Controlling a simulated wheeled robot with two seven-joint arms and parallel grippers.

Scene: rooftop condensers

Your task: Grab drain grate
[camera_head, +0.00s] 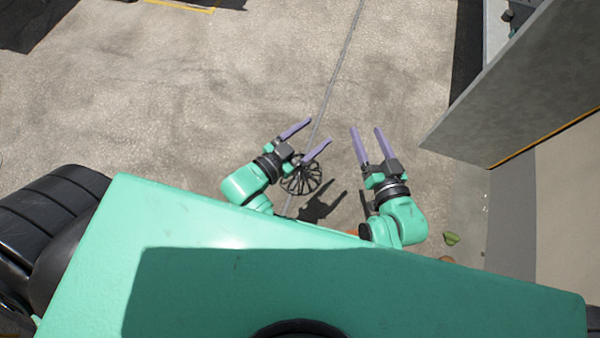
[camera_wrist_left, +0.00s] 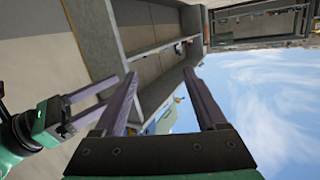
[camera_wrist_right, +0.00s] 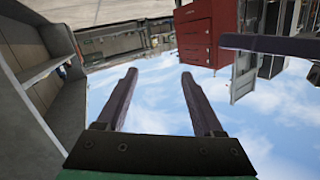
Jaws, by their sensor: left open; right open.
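The drain grate (camera_head: 303,180) is a dark round spoked disc on the concrete floor in the head view. My left gripper (camera_head: 312,134) is above it in that view and covers part of its upper left edge. Its purple fingers are apart and empty; they also show in the left wrist view (camera_wrist_left: 160,98). My right gripper (camera_head: 367,134) is to the right of the grate, open and empty, and its fingers show in the right wrist view (camera_wrist_right: 158,98). The grate does not show in either wrist view.
A grey panel wall (camera_head: 530,85) stands at the right. A small green leaf-like thing (camera_head: 451,239) lies on the floor. A thin seam (camera_head: 340,62) crosses the concrete. The floor ahead is clear. A red cabinet (camera_wrist_right: 204,32) shows in the right wrist view.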

